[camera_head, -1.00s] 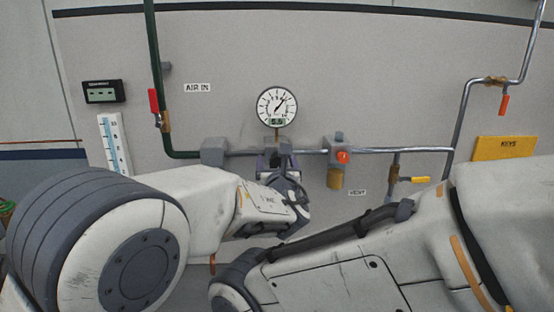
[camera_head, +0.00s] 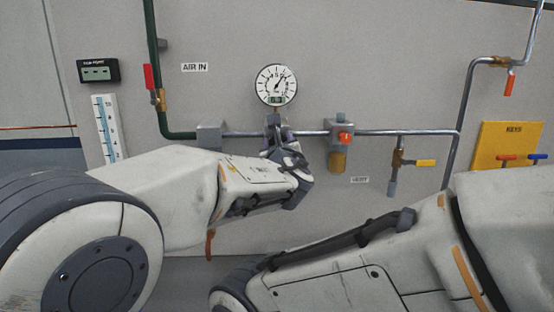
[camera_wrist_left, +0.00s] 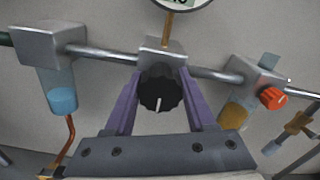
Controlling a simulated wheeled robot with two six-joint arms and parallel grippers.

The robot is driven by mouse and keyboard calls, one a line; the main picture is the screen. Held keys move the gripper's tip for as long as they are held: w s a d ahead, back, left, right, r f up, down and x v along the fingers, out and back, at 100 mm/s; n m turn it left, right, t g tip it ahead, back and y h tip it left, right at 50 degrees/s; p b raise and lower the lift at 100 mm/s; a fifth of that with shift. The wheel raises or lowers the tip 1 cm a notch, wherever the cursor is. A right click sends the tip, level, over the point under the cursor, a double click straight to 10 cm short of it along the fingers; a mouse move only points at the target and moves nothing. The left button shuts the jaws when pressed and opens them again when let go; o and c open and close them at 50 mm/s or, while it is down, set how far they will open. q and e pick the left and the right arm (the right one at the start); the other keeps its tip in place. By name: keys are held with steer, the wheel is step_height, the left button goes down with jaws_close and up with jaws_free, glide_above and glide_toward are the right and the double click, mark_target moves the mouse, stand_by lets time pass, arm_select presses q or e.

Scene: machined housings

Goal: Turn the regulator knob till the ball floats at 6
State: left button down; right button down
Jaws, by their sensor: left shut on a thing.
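The regulator knob (camera_wrist_left: 157,92) is black with a white mark pointing roughly down, on a grey block under the round gauge. My left gripper (camera_wrist_left: 160,97) has its two purple fingers on either side of the knob, shut on it. In the head view, my left gripper (camera_head: 276,137) is below the gauge and the knob is hidden. The white gauge (camera_head: 276,85) has a dark needle pointing up and right. The tube with the blue scale (camera_head: 106,122) stands at left; my arm covers its lower part, and I see no ball. My right gripper is out of view.
A green pipe with a red lever (camera_head: 149,77) comes down at left. An orange knob (camera_head: 345,137) sits on a grey block right of the regulator. A yellow-handled valve (camera_head: 425,163) and a yellow key board (camera_head: 491,147) are farther right. My right arm fills the lower right.

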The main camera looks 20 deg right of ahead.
arm_select(q)
steer(key=n+b, duration=0.1)
steer(key=b, duration=0.1)
steer(key=n+b, duration=0.1)
steer(key=b, duration=0.1)
steer(key=n+b, duration=0.2)
steer(key=shift+f, duration=0.25)
steer(key=shift+r+n+b, duration=0.15)
steer(key=shift+n+b, duration=1.05)
steer(key=shift+n, duration=0.2)
steer(key=shift+r, duration=0.1)
steer(key=shift+c, duration=1.2)
jaws_free()
steer(key=shift+s+a, duration=0.1)
steer(key=shift+s, duration=0.05)
